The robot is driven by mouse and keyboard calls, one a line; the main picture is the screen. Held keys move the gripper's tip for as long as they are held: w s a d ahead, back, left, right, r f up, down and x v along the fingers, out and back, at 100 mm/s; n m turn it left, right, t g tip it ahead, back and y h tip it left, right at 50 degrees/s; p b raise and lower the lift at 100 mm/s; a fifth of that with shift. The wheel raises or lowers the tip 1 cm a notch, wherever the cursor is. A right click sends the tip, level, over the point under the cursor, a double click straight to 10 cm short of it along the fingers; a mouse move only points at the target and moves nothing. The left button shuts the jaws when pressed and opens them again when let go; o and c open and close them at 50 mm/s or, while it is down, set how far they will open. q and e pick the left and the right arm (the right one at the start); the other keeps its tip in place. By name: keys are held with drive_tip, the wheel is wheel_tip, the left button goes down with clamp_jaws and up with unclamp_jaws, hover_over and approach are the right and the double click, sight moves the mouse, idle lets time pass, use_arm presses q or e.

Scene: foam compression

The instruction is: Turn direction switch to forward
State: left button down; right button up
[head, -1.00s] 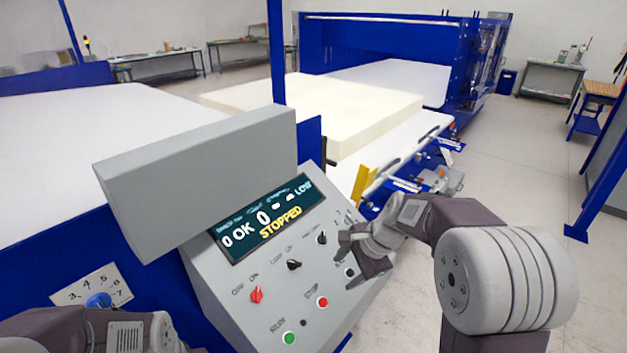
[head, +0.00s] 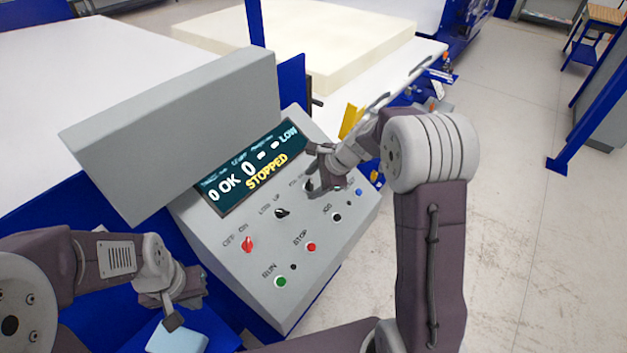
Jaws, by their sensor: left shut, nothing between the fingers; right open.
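The grey control panel (head: 222,255) carries a red switch (head: 248,244), a black switch (head: 281,212) and a third dark switch (head: 310,186) at the upper right. The third switch is partly hidden by my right gripper (head: 313,170), whose open fingers are at it; contact cannot be told. Its label is mostly covered, so its setting is unclear. My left gripper (head: 172,320) is shut and empty, low at the left, away from the switches.
The display (head: 247,172) reads STOPPED. A green RUN button (head: 281,282), a red STOP button (head: 311,247) and a JOG button (head: 337,217) sit below the switches. A light blue block (head: 177,338) lies just under my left fingertips. A cream foam slab (head: 330,45) rests behind.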

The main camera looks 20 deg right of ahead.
drive_tip(key=shift+s+a+r, duration=0.1)
drive_tip(key=shift+s+r, duration=0.15)
drive_tip(key=shift+s, duration=0.2)
use_arm(q)
drive_tip(key=shift+s, duration=0.25)
use_arm(e)
drive_tip(key=shift+w+f, duration=0.15)
drive_tip(key=shift+w, duration=0.05)
clamp_jaws()
use_arm(q)
drive_tip(key=shift+f, duration=0.15)
use_arm(e)
drive_tip(key=n+b, duration=0.2)
drive_tip(key=shift+f+n, duration=0.2)
drive_tip(key=shift+n, duration=0.2)
drive_tip(key=n+b, duration=0.4)
drive_tip(key=n, duration=0.1)
drive_tip(key=n+b, duration=0.3)
drive_tip(key=n, duration=0.1)
drive_tip(key=shift+n, duration=0.4)
use_arm(q)
wheel_tip(320, 180, down, 10)
drive_tip(key=b, duration=0.1)
drive_tip(key=shift+b, duration=0.3)
use_arm(e)
drive_tip(key=shift+r+n, duration=0.1)
drive_tip(key=shift+n, duration=1.5)
use_arm(q)
drive_tip(key=shift+f, duration=0.2)
